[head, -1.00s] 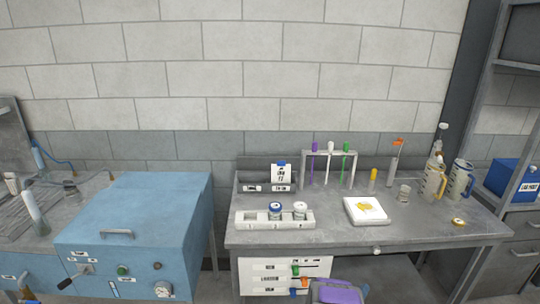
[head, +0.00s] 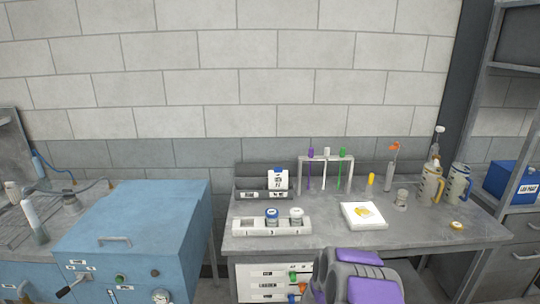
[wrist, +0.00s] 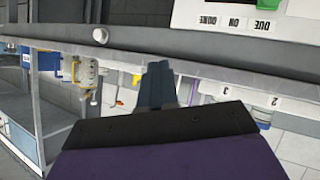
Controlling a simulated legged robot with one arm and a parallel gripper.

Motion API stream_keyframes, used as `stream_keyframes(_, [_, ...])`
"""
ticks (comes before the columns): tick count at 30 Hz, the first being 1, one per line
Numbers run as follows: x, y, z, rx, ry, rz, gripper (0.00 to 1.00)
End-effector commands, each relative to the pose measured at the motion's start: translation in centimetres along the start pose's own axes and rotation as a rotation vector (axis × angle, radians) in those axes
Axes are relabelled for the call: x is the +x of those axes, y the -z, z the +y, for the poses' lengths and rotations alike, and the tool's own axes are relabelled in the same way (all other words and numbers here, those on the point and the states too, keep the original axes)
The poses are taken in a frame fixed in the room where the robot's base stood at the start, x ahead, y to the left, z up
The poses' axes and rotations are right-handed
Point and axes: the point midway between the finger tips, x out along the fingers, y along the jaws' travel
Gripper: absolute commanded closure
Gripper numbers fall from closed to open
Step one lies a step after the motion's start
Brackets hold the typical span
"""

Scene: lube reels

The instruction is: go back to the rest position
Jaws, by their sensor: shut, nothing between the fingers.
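My gripper (wrist: 158,82) shows in the wrist view as dark blue-grey fingers pressed together, with nothing between them. Behind the fingers are a black mount and a purple arm part. The wrist view is tilted, with the bench edge crossing above the fingertips. In the head view, grey and purple parts of my arm rise at the bottom, in front of the bench; the fingertips cannot be made out there.
A blue cabinet (head: 135,220) stands left.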

Motion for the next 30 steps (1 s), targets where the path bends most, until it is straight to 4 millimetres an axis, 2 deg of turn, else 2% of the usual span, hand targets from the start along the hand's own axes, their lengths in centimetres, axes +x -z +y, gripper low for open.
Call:
stream_keyframes(1, [-1.1,1.5,-0.6,0.023,0.047,-0.013,1.0])
stream_keyframes(5, [-4.5,3.7,-2.8,0.063,0.178,-0.079,1.0])
stream_keyframes(9, [-8.9,5.2,-4.5,0.084,0.306,-0.164,1.0])
stream_keyframes(13, [-13.4,6.3,-5.0,0.091,0.41,-0.244,1.0])
stream_keyframes(17, [-18.2,6.6,-4.6,0.085,0.496,-0.334,1.0])
stream_keyframes(23, [-25.9,5.7,-2.8,0.053,0.587,-0.486,1.0])
stream_keyframes(30, [-35.6,2.8,0.6,-0.008,0.616,-0.692,1.0])
